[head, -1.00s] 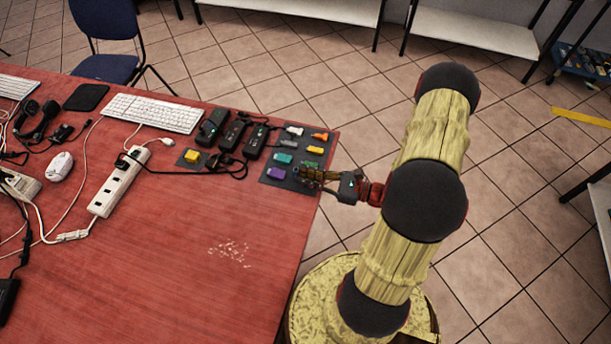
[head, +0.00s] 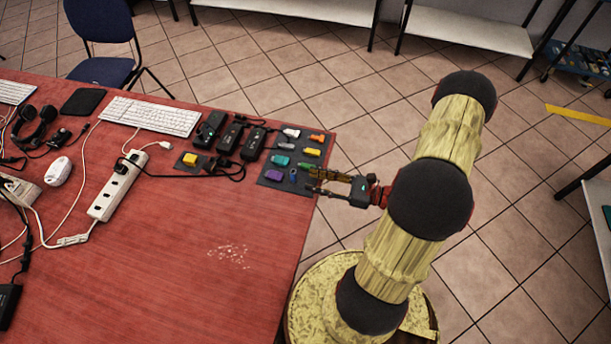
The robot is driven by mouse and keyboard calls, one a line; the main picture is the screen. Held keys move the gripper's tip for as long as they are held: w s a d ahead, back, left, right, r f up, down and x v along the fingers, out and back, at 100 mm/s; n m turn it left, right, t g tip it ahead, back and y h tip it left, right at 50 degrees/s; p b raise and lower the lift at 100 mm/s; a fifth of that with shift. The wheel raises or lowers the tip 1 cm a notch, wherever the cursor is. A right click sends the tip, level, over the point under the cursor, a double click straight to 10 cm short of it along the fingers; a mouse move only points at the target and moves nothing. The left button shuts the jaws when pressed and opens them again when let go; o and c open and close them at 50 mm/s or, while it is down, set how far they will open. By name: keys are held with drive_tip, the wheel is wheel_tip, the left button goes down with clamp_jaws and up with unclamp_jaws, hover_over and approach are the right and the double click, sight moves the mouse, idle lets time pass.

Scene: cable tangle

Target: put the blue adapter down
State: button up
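A dark mat (head: 264,182) at the table's right edge bears several small coloured adapters in two columns. A small dark bluish piece (head: 293,175), which looks like the blue adapter, lies on the mat's lower right part, right of the purple adapter (head: 274,174). My gripper (head: 308,178) reaches in from the right over the table edge. Its two fingers are spread apart with a gap between them and nothing visible in the gap. The fingertips are just right of the dark piece. Whether they touch it is too small to tell.
Teal (head: 281,160), green (head: 305,166), yellow (head: 312,152) and orange (head: 317,138) adapters are close by. Black power bricks (head: 254,143) stand left of the mat. A white power strip (head: 114,191) and cables lie further left.

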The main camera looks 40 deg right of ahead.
drive_tip(key=p+v, duration=0.2)
drive_tip(key=v, duration=0.5)
drive_tip(key=s+a+r+n+g+h, duration=0.1)
drive_tip(key=a+r+n+g+h, duration=0.2)
drive_tip(key=a+r+n, duration=0.3)
drive_tip(key=s+a+r+n+g+h, duration=0.1)
drive_tip(key=a+r+n+h, duration=0.3)
drive_tip(key=r+n, duration=0.9)
drive_tip(key=s+a+r+n+g+h, duration=0.1)
drive_tip(key=a+r+n+g+h, duration=0.3)
drive_tip(key=a+r+n, duration=0.5)
wheel_tip(320, 180, up, 4)
drive_tip(key=shift+s+a+r+g, duration=0.2)
drive_tip(key=shift+s+a+g, duration=0.1)
drive_tip(key=shift+a, duration=0.2)
drive_tip(key=shift+d, duration=0.1)
